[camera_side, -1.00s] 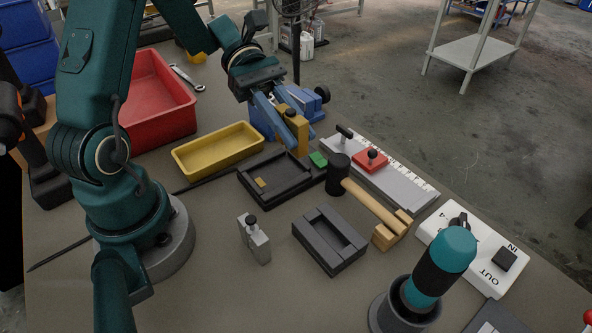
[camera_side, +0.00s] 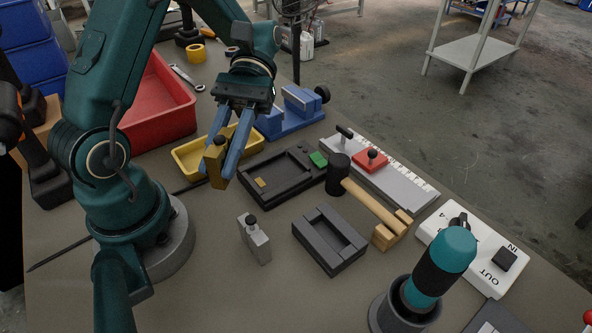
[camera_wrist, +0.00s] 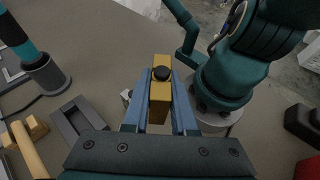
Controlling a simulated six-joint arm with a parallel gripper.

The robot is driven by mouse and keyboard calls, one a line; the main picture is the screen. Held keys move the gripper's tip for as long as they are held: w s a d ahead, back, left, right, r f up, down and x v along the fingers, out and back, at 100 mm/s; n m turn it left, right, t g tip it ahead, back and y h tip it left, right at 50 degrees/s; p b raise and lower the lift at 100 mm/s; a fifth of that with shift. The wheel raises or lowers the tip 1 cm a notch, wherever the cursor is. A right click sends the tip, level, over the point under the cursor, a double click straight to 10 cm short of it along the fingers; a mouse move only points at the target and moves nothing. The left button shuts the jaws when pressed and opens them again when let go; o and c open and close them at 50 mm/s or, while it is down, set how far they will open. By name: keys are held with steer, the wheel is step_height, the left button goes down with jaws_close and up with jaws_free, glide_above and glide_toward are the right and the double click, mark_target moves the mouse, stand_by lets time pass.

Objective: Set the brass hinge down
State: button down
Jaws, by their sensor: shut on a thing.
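The brass hinge shows as a yellow-brown block with a dark knob (camera_side: 215,165). It also shows in the wrist view (camera_wrist: 160,95), upright between the two blue fingers. My gripper (camera_side: 226,168) is shut on it and holds it in the air. In the side view the hinge appears in front of the right part of the yellow tray (camera_side: 188,163). My gripper also shows in the wrist view (camera_wrist: 160,100). The hinge's lower end appears clear of the table in the side view.
A dark tray-like fixture (camera_side: 288,190) with a small yellow piece lies to the right. A grey block with a black knob (camera_side: 255,240) and a dark open-topped block (camera_side: 330,242) stand nearer. A blue vise (camera_side: 292,118), a mallet (camera_side: 370,200) and a red bin (camera_side: 160,115) are around. The table left of the grey block is clear.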

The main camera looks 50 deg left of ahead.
steer(key=s+a+m+g+y, duration=0.1)
steer(key=s+a+m+y, duration=0.3)
steer(key=a+m+y, duration=0.9)
steer(key=w+a+r+m+t+y, duration=0.5)
steer(key=w+m+t+y, duration=0.4)
steer(key=m+t, duration=0.3)
steer(key=shift+m+g, duration=0.4)
steer(key=shift+w+a+f, duration=0.1)
steer(key=shift+w+f, duration=0.05)
steer(key=shift+f, duration=8.05)
steer(key=c, duration=0.7)
jaws_free()
steer(key=shift+f, duration=0.1)
